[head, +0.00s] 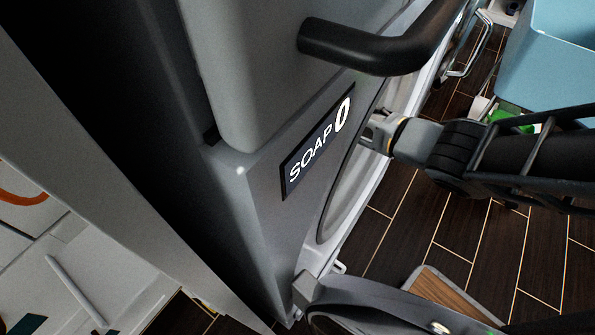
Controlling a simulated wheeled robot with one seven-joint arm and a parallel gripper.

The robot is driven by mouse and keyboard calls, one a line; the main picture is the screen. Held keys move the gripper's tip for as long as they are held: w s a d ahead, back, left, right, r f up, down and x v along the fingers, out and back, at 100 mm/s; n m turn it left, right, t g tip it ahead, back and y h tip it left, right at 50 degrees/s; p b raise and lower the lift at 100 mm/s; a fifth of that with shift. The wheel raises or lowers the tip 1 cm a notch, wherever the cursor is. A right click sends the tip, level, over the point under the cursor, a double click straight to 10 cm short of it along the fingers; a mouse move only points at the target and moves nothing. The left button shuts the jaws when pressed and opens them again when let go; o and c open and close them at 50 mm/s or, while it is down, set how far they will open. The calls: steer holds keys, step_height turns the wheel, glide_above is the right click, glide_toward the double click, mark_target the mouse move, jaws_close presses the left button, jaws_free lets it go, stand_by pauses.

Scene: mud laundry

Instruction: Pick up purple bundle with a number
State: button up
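No purple bundle with a number can be made out in the head view. My arm reaches in from the right edge. The base of my gripper (379,132) shows beside the grey soap unit, in front of a round washer-like door. Its fingertips are hidden behind the unit's edge or too small to make out, so I cannot tell whether it is open or holds anything.
A tall grey unit with a "SOAP 0" label (318,147) and a black bar handle (372,50) fills the near middle. A light blue bin (545,65) stands at the upper right. Dark tiled floor (480,235) shows at the right. A small green thing (513,123) lies past my arm.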

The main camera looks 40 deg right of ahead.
steer(key=c, duration=1.5)
